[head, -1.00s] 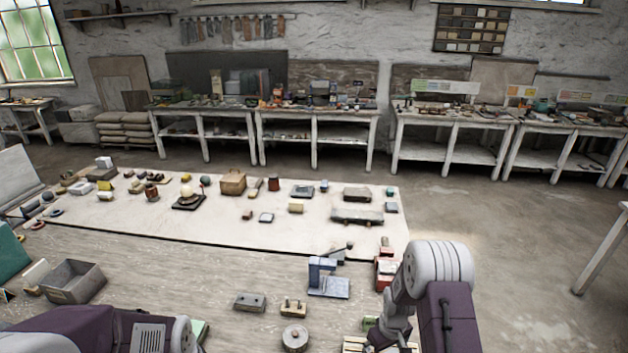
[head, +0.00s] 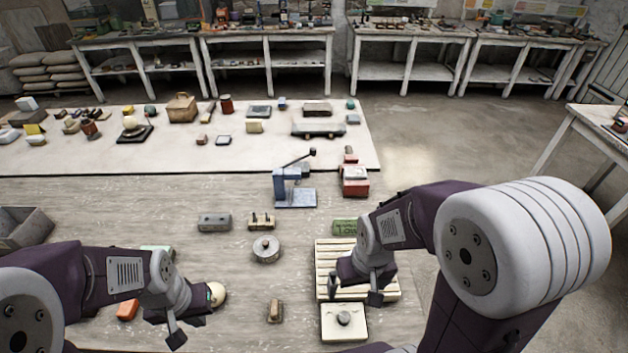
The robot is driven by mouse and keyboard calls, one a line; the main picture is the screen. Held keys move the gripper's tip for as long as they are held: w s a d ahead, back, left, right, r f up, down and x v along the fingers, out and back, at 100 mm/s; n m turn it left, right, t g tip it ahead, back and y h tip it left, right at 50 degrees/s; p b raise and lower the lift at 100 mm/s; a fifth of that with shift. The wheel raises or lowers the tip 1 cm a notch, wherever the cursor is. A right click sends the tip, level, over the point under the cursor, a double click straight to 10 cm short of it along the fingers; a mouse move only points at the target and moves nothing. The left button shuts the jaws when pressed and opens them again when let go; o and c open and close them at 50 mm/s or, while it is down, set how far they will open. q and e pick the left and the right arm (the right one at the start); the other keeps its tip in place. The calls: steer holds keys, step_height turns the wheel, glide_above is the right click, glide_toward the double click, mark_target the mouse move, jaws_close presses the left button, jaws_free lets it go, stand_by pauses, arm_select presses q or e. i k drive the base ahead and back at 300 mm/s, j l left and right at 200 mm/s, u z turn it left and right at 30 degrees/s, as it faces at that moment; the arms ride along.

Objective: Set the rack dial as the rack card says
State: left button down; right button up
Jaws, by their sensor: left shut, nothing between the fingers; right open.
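A cream square block with a round grey knob (head: 344,319) lies at the front, below a cream slatted rack (head: 325,254); it looks like the dial. Any marks around the knob are too small to read. A green plate with partly legible lettering (head: 345,227) lies behind the rack; I cannot tell if it is the rack card. My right gripper (head: 354,293) is open and empty above the rack's front part, just behind the knob. My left gripper (head: 190,325) is shut and empty at the lower left, close to a pale sphere (head: 217,294) that it partly covers.
A round grey metal piece (head: 266,249), a small brown block (head: 275,311) and a grey block (head: 214,221) lie between my arms. A blue lever press (head: 290,190) and a red box (head: 355,183) stand behind. A pale mat (head: 200,162) holds many small objects.

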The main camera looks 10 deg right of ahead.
mark_target(343, 317)
steer(key=z, duration=0.95)
